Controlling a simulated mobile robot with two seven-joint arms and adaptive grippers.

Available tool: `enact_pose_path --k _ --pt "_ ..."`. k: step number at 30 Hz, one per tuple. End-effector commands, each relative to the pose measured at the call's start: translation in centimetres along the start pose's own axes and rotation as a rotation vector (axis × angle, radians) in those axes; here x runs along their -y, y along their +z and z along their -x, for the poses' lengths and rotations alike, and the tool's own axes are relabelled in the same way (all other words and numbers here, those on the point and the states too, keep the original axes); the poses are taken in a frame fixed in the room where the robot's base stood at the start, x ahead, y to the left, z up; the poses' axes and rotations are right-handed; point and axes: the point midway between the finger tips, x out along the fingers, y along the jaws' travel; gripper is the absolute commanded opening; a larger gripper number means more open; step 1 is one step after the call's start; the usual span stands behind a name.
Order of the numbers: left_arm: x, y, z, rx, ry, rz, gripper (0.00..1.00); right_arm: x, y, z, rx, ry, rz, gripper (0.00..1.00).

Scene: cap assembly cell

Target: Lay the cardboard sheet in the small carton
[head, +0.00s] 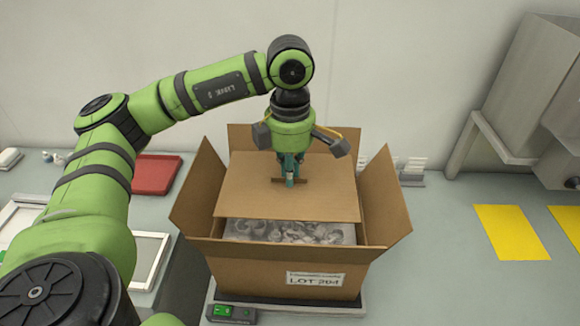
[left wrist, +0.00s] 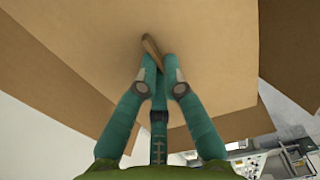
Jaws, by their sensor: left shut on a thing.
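The cardboard sheet (head: 270,199) is a flat brown panel at the mouth of the open carton (head: 255,272), covering the back part of the opening. My left gripper (head: 290,182) is above the sheet, shut on a small raised tab at its middle. In the left wrist view the teal fingers (left wrist: 155,62) close on the tab, with the sheet (left wrist: 90,45) spreading around them. Clear bagged contents (head: 290,232) show in the carton in front of the sheet's front edge. Whether the sheet touches the contents cannot be told. My right gripper is not in view.
The carton's flaps stand open, with the right flap (head: 385,195) leaning outward. It stands on a scale-like platform (head: 232,313). A red tray (head: 155,174) and a white frame (head: 150,255) lie left. Yellow sheets (head: 511,232) lie right; the bench between is clear.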

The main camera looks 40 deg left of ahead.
Motion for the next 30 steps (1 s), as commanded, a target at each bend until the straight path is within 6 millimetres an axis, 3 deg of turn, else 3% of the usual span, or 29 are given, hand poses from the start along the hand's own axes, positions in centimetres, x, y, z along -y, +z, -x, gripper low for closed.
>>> enact_pose_path --k 1,21,30 --pt "0.0 0.0 -1.1 0.000 0.000 -0.001 0.00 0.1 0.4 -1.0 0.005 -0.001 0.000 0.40" --pt "0.0 0.0 -7.7 -0.001 -0.001 -0.001 0.00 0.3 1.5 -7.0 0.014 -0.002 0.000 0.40" --pt "-0.1 0.0 -8.7 0.000 0.000 -0.001 0.00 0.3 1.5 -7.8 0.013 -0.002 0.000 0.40"
